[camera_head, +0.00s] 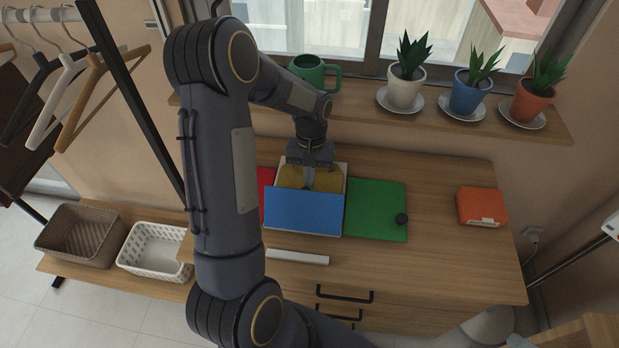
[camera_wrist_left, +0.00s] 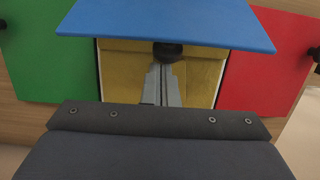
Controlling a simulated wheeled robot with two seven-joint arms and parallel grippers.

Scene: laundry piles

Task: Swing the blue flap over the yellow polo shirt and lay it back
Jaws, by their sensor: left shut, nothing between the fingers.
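The folding board lies on the wooden dresser with the yellow polo shirt (camera_head: 294,176) on its middle panel; the shirt also shows in the left wrist view (camera_wrist_left: 202,76). The blue flap (camera_head: 303,211) is tilted up over the near part of the shirt, its edge crossing the top of the left wrist view (camera_wrist_left: 165,22). My left gripper (camera_head: 325,185) is shut and empty, pointing down over the shirt at the flap's far side. Its fingertips (camera_wrist_left: 166,65) appear close to a dark round knob (camera_wrist_left: 168,51) below the flap; contact is unclear. My right gripper is out of view.
A green flap (camera_head: 376,208) with a black knob (camera_head: 402,219) lies flat on the right; a red flap (camera_head: 266,188) is on the left. A green mug (camera_head: 313,73) and potted plants line the sill behind.

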